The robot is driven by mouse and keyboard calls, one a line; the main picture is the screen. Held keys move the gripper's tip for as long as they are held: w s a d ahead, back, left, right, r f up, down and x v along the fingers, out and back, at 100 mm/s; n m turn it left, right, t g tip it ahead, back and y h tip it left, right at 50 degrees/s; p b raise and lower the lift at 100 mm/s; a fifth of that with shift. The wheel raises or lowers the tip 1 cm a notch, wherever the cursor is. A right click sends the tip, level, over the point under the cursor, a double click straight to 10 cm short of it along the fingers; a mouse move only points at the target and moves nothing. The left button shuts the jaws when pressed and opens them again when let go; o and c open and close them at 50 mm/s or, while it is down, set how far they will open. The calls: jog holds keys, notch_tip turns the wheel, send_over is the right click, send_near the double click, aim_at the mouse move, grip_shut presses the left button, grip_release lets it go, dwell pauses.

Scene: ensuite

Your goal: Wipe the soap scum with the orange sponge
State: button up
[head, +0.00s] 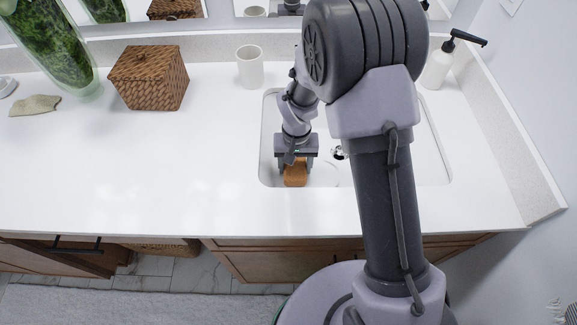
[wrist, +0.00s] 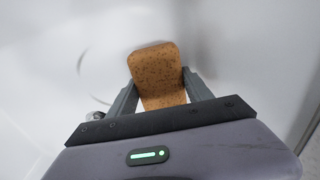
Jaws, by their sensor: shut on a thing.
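My gripper (head: 295,163) is shut on the orange sponge (head: 295,174) at the left part of the sink (head: 269,150), inside its rim. In the wrist view the sponge (wrist: 157,75) sits between the two fingers of my gripper (wrist: 158,92) and sticks out past their tips. White sink surface lies around it. Whether the sponge touches the sink cannot be told. Faint grey curved marks (wrist: 84,62) show on the white surface left of the sponge; whether they are soap scum is unclear. My arm hides much of the sink's middle in the head view.
A white cup (head: 249,67) stands behind the sink's left side. A soap dispenser (head: 440,65) is at the back right. The front left counter is clear.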

aim_at(312, 172)
jog(key=shift+s+d+f, duration=0.1)
jog(key=shift+s+d, duration=0.1)
jog(key=shift+d, duration=6)
jog(key=shift+p, duration=0.3)
jog(key=shift+w+a+b, duration=0.1)
jog(key=shift+a+b, duration=0.35)
jog(key=shift+a, duration=3.3)
jog(key=a, duration=0.3)
jog(key=shift+a, duration=0.1)
jog(key=shift+a+b, duration=0.3)
jog(key=shift+a, duration=1.65)
jog(key=shift+w+r+p, duration=0.1)
jog(key=shift+r+p, duration=2.1)
jog(key=shift+r, duration=0.85)
jog(key=shift+r, duration=0.1)
